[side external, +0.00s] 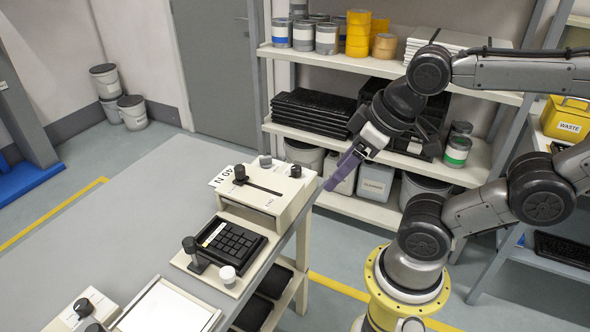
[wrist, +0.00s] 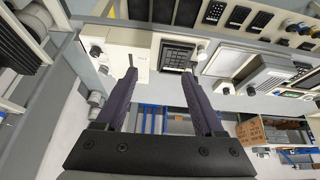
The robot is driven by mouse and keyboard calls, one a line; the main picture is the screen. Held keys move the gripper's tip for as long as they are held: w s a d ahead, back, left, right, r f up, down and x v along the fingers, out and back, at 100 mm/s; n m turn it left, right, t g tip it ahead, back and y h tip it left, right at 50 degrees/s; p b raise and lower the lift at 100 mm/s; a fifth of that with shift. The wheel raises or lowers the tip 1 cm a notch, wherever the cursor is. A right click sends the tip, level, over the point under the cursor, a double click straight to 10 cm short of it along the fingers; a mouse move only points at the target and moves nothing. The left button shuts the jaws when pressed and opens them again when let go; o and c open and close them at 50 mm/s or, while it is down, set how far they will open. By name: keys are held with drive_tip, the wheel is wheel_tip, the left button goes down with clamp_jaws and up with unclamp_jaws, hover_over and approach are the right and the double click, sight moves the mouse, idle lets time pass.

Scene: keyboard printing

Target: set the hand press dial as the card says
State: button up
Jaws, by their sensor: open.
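A cream box-shaped unit (side external: 262,203) with a long dark slot stands at the table's far right corner; it looks like the hand press. A black knob (side external: 240,173) sits at one end of the slot, and a smaller dark knob (side external: 296,171) sits at its right end. I cannot tell which is the dial. A white card (side external: 222,177) lies behind the unit, partly hidden; its turned print seems to read "40 N". My gripper (side external: 336,182) is in the air right of the unit, apart from it. In the wrist view my gripper (wrist: 160,73) is open and empty.
A black keypad (side external: 230,242) sits in a cream fixture with a black-knobbed post (side external: 191,250) and a white cap (side external: 228,275) beside it. A white framed panel (side external: 168,308) lies nearer. The grey table (side external: 100,235) is clear on the left. Loaded shelves (side external: 330,62) stand behind.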

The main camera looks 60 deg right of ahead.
drive_tip(key=w+d+r+n, duration=0.1)
drive_tip(key=w+r+n, duration=0.3)
drive_tip(key=n, duration=0.1)
drive_tip(key=n+g, duration=0.1)
drive_tip(key=g, duration=0.5)
hover_over(296, 167)
wheel_tip(296, 167, down, 10)
wheel_tip(296, 167, down, 13)
drive_tip(key=shift+f, duration=0.1)
drive_tip(key=shift+c, duration=0.3)
clamp_jaws()
